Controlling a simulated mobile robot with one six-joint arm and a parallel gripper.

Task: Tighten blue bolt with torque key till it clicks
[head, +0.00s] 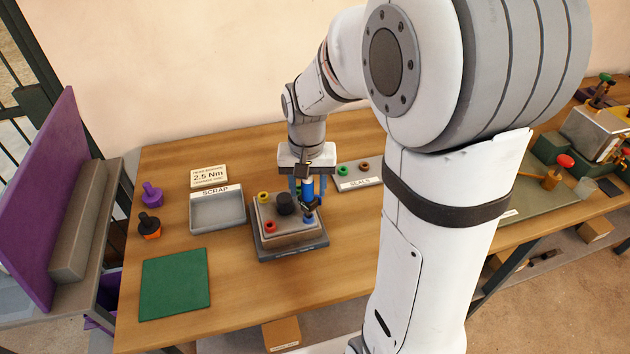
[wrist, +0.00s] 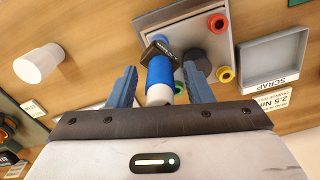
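The torque key (head: 307,187) has a blue handle with a pale end and a black head. It stands roughly upright over the right side of the grey fixture (head: 288,243). The blue bolt (head: 308,220) shows at the fixture's front right, just below the key's head; I cannot tell whether they are engaged. My gripper (head: 304,190) points down, with its blue fingers either side of the handle. In the wrist view, gaps show between my gripper's fingers (wrist: 162,78) and the torque key's handle (wrist: 160,72).
Yellow (head: 264,197) and red (head: 269,226) bolts and a black knob (head: 285,204) stand on the fixture. A scrap tray (head: 217,225) is left, a seals tray (head: 359,184) behind right. A green mat (head: 174,284) lies front left. A white cylinder (wrist: 38,63) shows in the wrist view.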

